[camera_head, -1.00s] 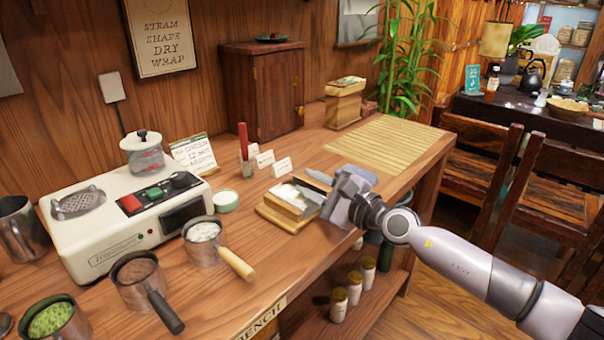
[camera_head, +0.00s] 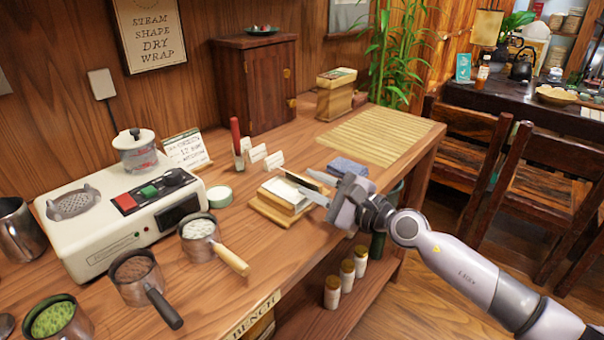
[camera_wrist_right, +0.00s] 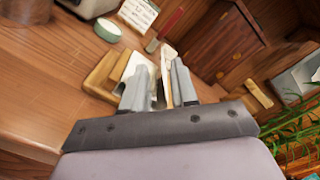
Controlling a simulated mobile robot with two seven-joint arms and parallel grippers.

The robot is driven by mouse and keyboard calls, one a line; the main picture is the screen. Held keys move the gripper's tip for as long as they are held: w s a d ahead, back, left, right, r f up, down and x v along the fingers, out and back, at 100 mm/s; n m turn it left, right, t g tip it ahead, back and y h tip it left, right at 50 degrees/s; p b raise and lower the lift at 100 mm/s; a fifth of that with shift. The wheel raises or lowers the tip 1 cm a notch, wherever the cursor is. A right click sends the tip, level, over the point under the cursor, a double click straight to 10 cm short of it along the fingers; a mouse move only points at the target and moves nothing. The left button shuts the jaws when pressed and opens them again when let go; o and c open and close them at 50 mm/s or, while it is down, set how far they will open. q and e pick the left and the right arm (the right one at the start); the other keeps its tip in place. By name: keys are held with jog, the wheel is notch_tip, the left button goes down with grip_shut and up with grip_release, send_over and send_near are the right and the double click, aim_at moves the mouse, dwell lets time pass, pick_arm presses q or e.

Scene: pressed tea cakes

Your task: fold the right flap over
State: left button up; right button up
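A wooden board (camera_head: 272,214) on the bench holds a white wrapper (camera_head: 284,190). A pale flap (camera_head: 304,181) with a dark edge stands up at the wrapper's right side. My right gripper (camera_head: 316,187) is at that side, its two fingers apart and pointing left toward the flap. In the right wrist view a pale upright strip, seemingly the flap (camera_wrist_right: 168,70), shows between the open fingers (camera_wrist_right: 159,85). I cannot tell whether either finger touches it. The fingers hide part of the wrapper there. My left gripper is not in view.
A folded blue cloth (camera_head: 347,168) lies just behind my right gripper. Small white cards (camera_head: 273,160) and a green-rimmed tin (camera_head: 219,196) stand near the board. A pan's wooden handle (camera_head: 232,260) points toward the front edge. A bamboo mat (camera_head: 376,136) lies behind.

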jog(key=shift+s+d+p, duration=0.25)
jog(key=shift+d+p, duration=0.1)
jog(key=shift+p, duration=0.1)
jog(key=shift+s+d+f+p, duration=0.1)
jog(key=shift+d+f+p, duration=0.2)
jog(key=shift+d, duration=0.25)
jog(key=shift+b+x, duration=0.35)
jog(key=shift+x, duration=3.2)
grip_shut()
